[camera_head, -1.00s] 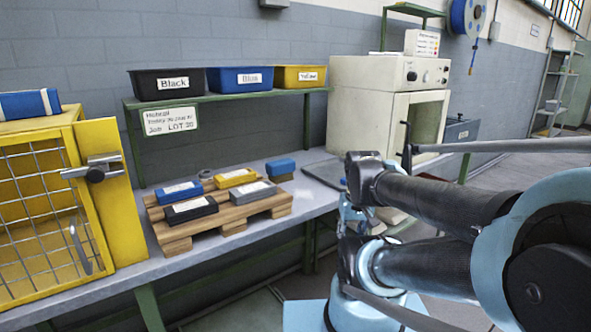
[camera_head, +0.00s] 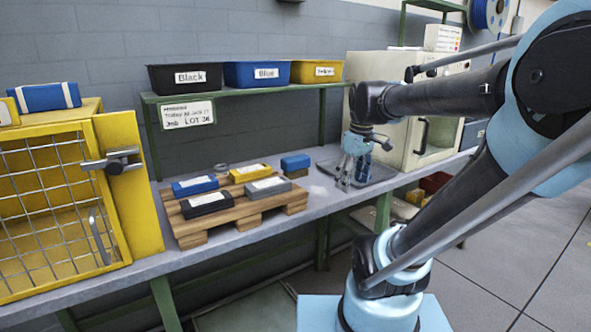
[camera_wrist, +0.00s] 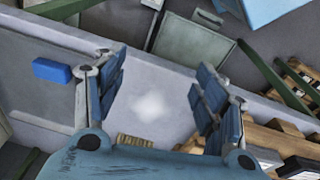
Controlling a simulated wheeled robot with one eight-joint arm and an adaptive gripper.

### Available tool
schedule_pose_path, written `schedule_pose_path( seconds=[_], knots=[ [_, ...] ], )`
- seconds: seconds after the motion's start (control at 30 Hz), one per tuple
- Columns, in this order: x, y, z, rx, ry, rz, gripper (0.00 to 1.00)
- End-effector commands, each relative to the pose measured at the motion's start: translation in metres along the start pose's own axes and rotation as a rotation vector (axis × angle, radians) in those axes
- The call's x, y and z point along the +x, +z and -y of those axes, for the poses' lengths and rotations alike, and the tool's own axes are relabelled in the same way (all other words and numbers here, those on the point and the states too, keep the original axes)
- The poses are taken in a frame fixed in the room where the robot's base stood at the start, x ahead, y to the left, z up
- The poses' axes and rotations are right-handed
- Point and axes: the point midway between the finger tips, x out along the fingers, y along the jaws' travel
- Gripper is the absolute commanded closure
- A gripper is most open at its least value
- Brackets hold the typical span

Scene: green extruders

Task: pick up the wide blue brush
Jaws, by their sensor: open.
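A blue block with a tan lower part (camera_head: 295,164), which looks like the wide blue brush, stands on the bench just behind the pallet's right end. In the wrist view, a tan ridged strip (camera_wrist: 135,142) shows low between the fingers; it may be its bristles, the rest hidden by my gripper. My gripper (camera_head: 347,180) points down over the bench, right of the brush and apart from it. In the wrist view its fingers (camera_wrist: 158,92) are spread with nothing between them. A small blue block (camera_wrist: 52,70) lies on the grey tray beside it.
The wooden pallet (camera_head: 222,227) carries several labelled blocks. A shelf (camera_head: 235,95) with black, blue and yellow bins runs above the bench. A yellow mesh cage (camera_head: 133,185) stands left, a cream oven (camera_head: 400,105) right. Bare bench (camera_head: 318,192) lies between pallet and tray.

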Motion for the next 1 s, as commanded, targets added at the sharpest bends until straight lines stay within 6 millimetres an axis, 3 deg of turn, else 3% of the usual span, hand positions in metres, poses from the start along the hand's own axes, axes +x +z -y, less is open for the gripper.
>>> schedule_pose_path(
  seconds=[0.2,0.5,0.8,1.0],
  knots=[
    [-0.043,-0.066,-0.017,-0.325,-0.043,0.011,0.35],
    [-0.086,-0.159,-0.033,-0.774,-0.108,0.01,0.35],
    [-0.111,-0.25,-0.038,-1.201,-0.171,-0.01,0.35],
    [-0.116,-0.285,-0.037,-1.377,-0.199,-0.025,0.35]
  ],
)
